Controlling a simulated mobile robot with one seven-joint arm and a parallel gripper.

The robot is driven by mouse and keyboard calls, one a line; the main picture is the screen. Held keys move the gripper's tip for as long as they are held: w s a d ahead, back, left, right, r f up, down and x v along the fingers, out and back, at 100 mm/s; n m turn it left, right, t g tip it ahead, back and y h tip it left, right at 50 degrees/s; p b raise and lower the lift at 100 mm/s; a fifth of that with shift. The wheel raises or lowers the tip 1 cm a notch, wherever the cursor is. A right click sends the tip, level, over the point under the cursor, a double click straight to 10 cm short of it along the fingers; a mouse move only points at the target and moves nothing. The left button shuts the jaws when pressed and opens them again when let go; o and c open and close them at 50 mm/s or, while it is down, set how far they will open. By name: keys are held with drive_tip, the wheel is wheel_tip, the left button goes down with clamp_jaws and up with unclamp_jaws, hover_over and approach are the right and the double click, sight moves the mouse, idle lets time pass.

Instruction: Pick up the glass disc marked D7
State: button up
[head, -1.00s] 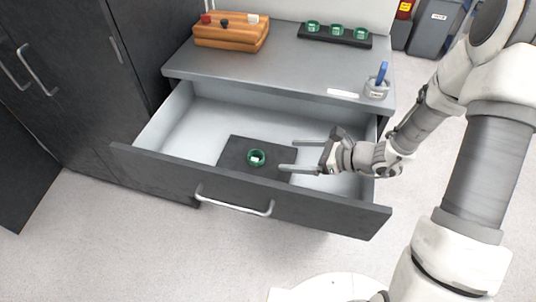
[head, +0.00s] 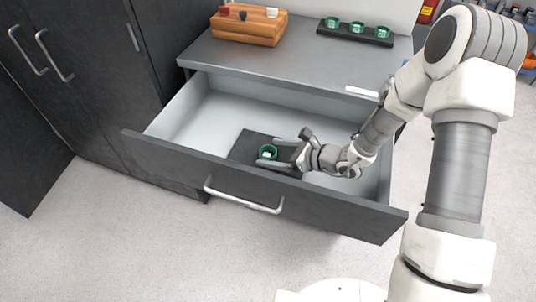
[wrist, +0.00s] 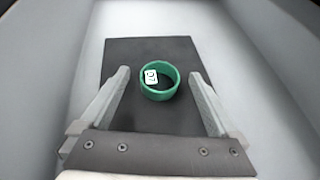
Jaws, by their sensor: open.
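A green ring-shaped disc (head: 268,152) with a white label lies on a dark mat (head: 246,148) inside the open drawer. In the wrist view the disc (wrist: 160,82) shows a label that appears to read D7, turned on its side. My gripper (head: 268,152) is low in the drawer, reaching in from the right. In the wrist view my gripper's open fingers (wrist: 160,80) stand on either side of the disc, with a gap on each side. The disc is nearly level with the fingertips. Contact is not visible.
The drawer's front panel (head: 262,187) stands close to my gripper. Its pale floor (head: 205,125) is clear to the left of the mat. On the cabinet top are a wooden block with knobs (head: 248,26) and a dark rack (head: 356,33) holding three green rings.

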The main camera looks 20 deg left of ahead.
drive_tip(key=shift+a+f, duration=0.1)
drive_tip(key=shift+a, duration=0.15)
drive_tip(key=c, duration=1.5)
drive_tip(key=shift+o, duration=0.2)
